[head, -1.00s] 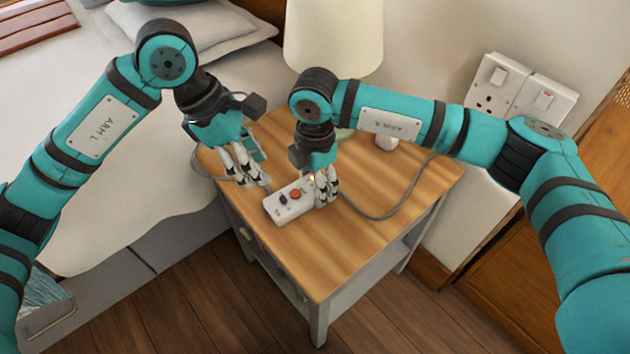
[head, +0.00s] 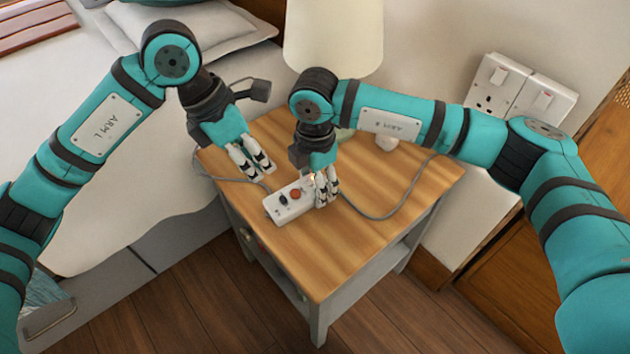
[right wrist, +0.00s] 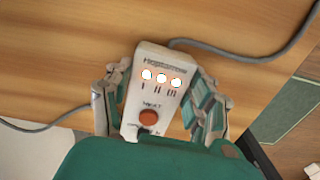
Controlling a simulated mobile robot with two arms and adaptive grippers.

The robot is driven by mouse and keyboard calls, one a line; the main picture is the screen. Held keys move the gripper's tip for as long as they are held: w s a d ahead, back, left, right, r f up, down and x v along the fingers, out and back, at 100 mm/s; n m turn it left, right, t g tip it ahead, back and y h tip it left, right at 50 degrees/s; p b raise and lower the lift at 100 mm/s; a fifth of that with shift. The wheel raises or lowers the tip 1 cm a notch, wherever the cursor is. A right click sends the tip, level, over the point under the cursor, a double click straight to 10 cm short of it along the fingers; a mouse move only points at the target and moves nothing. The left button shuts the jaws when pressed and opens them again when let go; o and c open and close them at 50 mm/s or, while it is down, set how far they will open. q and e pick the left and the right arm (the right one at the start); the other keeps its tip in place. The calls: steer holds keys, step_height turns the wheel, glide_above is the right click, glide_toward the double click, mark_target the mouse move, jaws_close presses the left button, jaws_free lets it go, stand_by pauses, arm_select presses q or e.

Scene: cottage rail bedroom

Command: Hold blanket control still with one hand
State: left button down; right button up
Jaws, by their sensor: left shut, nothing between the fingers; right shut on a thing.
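The blanket control (head: 289,208) is a white box with a dark switch and an orange-red button, lying on the bedside table (head: 345,250). In the right wrist view the control (right wrist: 153,95) shows three lit white lights above the marks I, II, III and a round orange button. My right gripper (head: 326,198) is shut on the control at its right end, with a finger on either side of it in the right wrist view. My left gripper (head: 262,172) is shut and empty, above the table's left part, behind and left of the control and apart from it.
A grey cord (head: 385,214) runs across the table to the right, and another runs at the left edge. A lamp (head: 333,35) stands at the back. The bed (head: 120,200) is left, and wall sockets (head: 520,95) are right. The table's front is clear.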

mark_target(280, 197)
arm_select(q)
steer(key=d+n, duration=0.1)
steer(key=n, duration=0.7)
steer(key=d+n+g, duration=0.1)
steer(key=n, duration=0.8)
steer(key=d+f+n+g+h, duration=0.1)
steer(key=n, duration=0.8)
steer(key=shift+w, duration=0.1)
steer(key=shift+f+n, duration=0.3)
steer(key=shift+f, duration=2.25)
